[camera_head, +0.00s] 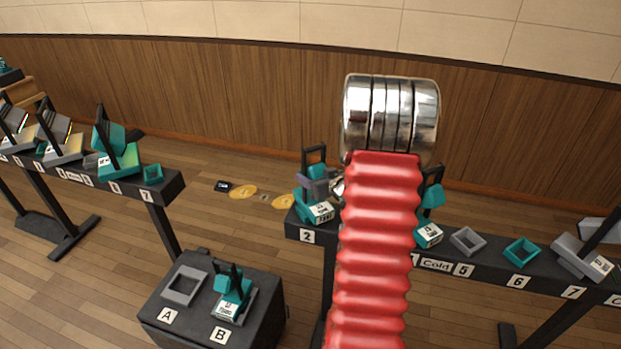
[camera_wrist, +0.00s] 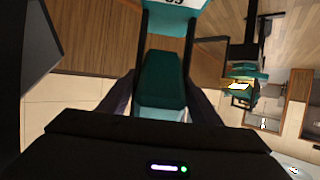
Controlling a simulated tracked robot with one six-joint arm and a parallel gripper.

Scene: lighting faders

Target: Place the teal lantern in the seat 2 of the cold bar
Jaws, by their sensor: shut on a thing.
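My gripper (camera_head: 319,187) is shut on a teal lantern (camera_head: 300,205) at the left end of the cold bar (camera_head: 400,251). The lantern has a dark handle and a white label on its base. It stands upright at the label for seat 2 (camera_head: 307,237). I cannot tell whether its base is down in the seat or just above it. In the wrist view the lantern's teal body (camera_wrist: 163,80) lies between my gripper's fingers (camera_wrist: 162,98). My red arm and chrome joint hide part of the bar right of seat 2.
Another teal lantern (camera_head: 431,205) stands just right of my arm. Empty grey (camera_head: 467,241) and teal (camera_head: 521,252) frames are at seats 5 and 6; a grey lantern (camera_head: 582,257) is at 7. A black stand (camera_head: 194,319) in front holds another teal lantern (camera_head: 232,290). A lantern bar (camera_head: 172,188) is left.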

